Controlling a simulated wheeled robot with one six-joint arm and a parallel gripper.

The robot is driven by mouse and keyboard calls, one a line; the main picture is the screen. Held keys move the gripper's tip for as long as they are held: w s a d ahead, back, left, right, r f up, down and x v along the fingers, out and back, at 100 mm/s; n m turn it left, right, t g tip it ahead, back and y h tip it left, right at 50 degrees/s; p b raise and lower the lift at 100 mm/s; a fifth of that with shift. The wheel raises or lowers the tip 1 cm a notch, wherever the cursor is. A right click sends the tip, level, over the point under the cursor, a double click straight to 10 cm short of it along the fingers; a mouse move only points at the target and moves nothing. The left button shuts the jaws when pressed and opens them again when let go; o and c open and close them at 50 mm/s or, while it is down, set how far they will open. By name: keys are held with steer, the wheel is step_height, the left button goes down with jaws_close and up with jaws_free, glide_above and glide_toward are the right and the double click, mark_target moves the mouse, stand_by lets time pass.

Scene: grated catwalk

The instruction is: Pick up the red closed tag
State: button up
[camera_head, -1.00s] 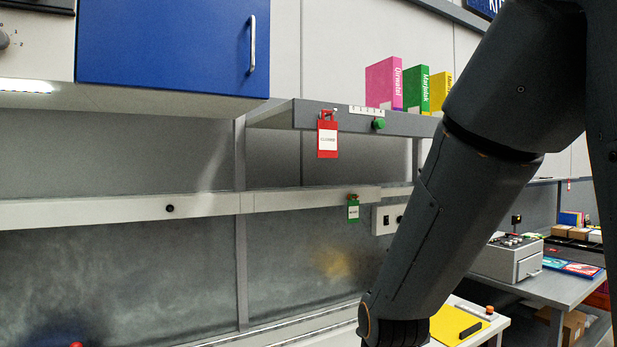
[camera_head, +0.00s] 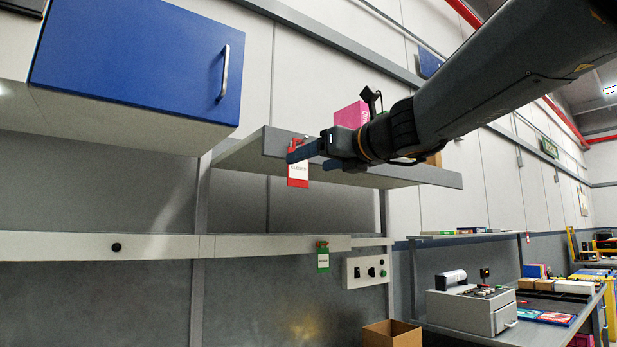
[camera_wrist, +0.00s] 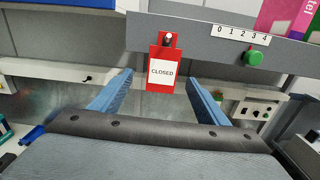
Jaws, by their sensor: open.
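The red closed tag (camera_wrist: 161,72) hangs from a peg on the front edge of the grey shelf (camera_wrist: 196,41). It has a white label reading CLOSED. In the head view the tag (camera_head: 298,174) is partly hidden behind my gripper (camera_head: 305,158), with its lower part showing. In the wrist view my gripper (camera_wrist: 157,91) is open, with a blue finger on each side below the tag. The tag appears between the fingers and beyond their tips. I cannot see any contact.
A green tag (camera_head: 323,257) hangs on the lower rail (camera_head: 260,245). A green knob (camera_wrist: 257,57) and a number strip sit right of the red tag. A pink box (camera_head: 352,115) stands on the shelf. A blue cabinet (camera_head: 135,72) hangs at upper left.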

mark_target(299, 165)
steer(key=p+x, duration=0.1)
steer(key=x, duration=0.6)
steer(key=shift+w+r+p, duration=0.1)
steer(key=shift+w+p, duration=0.25)
steer(key=shift+d, duration=0.1)
steer(key=c, duration=1.5)
steer(key=shift+r, duration=0.15)
